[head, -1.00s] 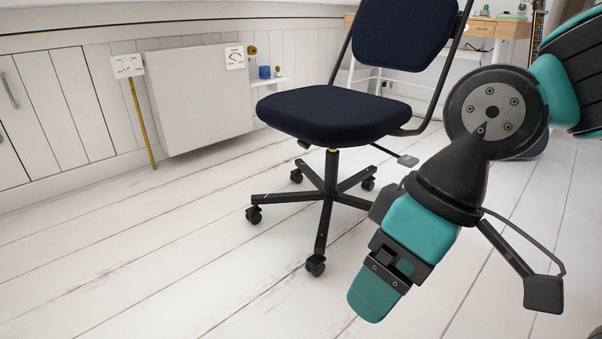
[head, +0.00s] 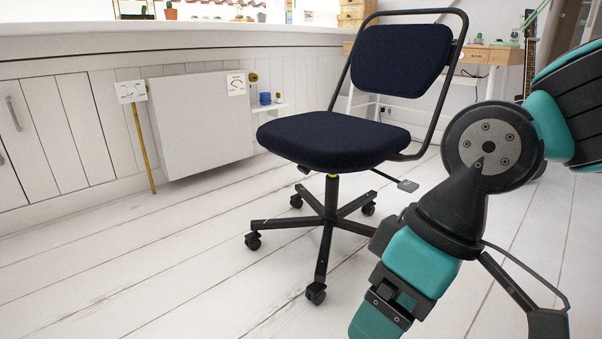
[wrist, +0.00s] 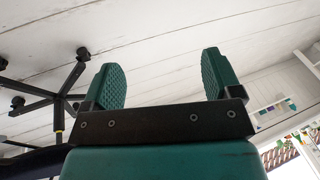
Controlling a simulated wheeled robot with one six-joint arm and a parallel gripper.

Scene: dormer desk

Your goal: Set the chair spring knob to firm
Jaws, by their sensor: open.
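The office chair (head: 334,140) stands on the floor in the middle of the head view, with a dark blue seat and back and a black five-star base (head: 327,220). A small dark part (head: 303,169) shows under the seat's front left edge; I cannot tell whether it is the spring knob, and no setting can be read. A lever with a grey paddle (head: 408,186) sticks out under the right side. My gripper (wrist: 166,80) is open and empty, apart from the chair, in front and to the right of it. The chair base also shows upside down in the wrist view (wrist: 45,98).
A white panel radiator (head: 200,122) with a dial card (head: 236,83) hangs on the left wall. A brass rod (head: 142,148) with a card stands beside it. A wooden desk (head: 480,55) is behind the chair. The floor left of the chair is clear.

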